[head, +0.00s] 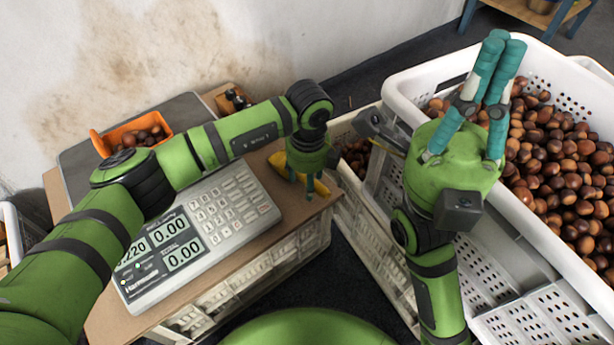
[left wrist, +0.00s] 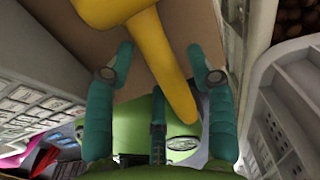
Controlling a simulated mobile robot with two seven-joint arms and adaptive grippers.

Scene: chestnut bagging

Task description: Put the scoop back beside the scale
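The yellow scoop (head: 321,188) is by the right edge of the brown board, beside the scale (head: 215,215); my left gripper hides much of it. In the left wrist view the scoop's handle (left wrist: 170,75) runs between the fingers of my left gripper (left wrist: 165,65), with gaps at both sides. My left gripper (head: 306,180) is open, pointing down over the scoop. My right gripper (head: 502,45) points up and away in front of the chestnut crate, its fingertips together and empty.
An orange container (head: 128,130) with chestnuts stands on the scale's dark plate. A white crate (head: 425,75) full of chestnuts is at the right. Perforated white crates (head: 500,260) stand below it. The stained wall is behind the scale.

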